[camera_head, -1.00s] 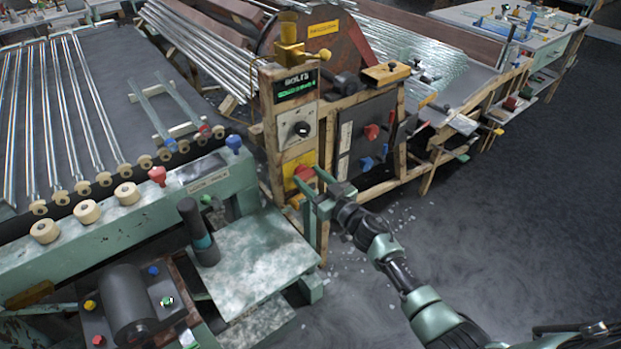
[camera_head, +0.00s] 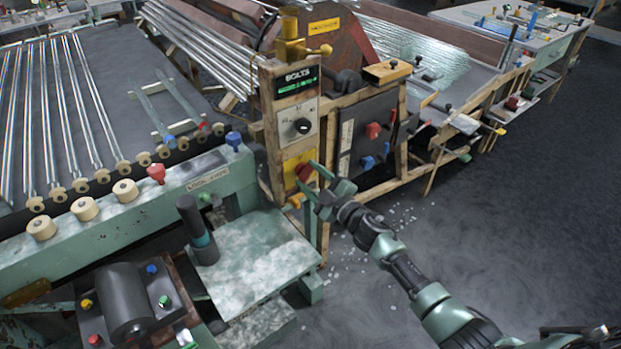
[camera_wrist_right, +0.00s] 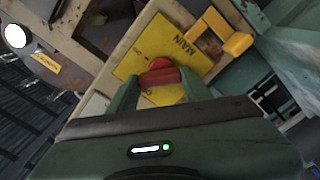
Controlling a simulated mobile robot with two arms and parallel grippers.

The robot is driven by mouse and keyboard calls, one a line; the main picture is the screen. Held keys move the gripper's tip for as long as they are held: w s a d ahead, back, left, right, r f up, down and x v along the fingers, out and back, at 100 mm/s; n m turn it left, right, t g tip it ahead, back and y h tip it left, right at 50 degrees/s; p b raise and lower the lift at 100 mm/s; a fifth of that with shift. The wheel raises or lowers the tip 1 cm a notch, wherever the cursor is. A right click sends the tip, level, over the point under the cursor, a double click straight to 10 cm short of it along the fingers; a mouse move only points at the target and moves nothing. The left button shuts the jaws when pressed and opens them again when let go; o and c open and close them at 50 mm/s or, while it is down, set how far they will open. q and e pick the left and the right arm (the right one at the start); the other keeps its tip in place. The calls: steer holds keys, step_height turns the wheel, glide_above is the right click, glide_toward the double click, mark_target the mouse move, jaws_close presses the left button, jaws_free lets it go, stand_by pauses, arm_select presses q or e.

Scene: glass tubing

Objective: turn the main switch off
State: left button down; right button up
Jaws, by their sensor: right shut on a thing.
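The main switch is a red knob (camera_head: 304,172) on a yellow plate (camera_head: 290,165), low on the wooden-framed panel post. In the right wrist view the red knob (camera_wrist_right: 160,74) sits on the yellow plate (camera_wrist_right: 187,50), which carries the lettering "MAIN". My right gripper (camera_head: 309,180) comes in from the right with its fingers on either side of the knob. In the right wrist view my right gripper (camera_wrist_right: 157,82) is shut on the knob, one finger at each side. The fingers partly cover the knob and the plate's lettering. My left gripper is not in view.
Above the switch are a black dial (camera_head: 302,126) and a "BOLTS" display (camera_head: 297,80). A yellow handle (camera_wrist_right: 237,43) is close beside the plate. A green table (camera_head: 240,250) stands left of my forearm. Open floor (camera_head: 480,220) lies to the right.

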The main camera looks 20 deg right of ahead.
steer(key=n+b, duration=0.1)
steer(key=n, duration=0.3)
steer(key=shift+f+n, duration=0.15)
steer(key=shift+n, duration=0.15)
steer(key=shift+s+a+n+b, duration=0.15)
steer(key=shift+n+b, duration=0.5)
steer(key=shift+n, duration=0.95)
steer(key=o, duration=1.4)
steer(key=shift+c, duration=0.2)
steer(key=v, duration=0.7)
steer(key=shift+s, duration=0.35)
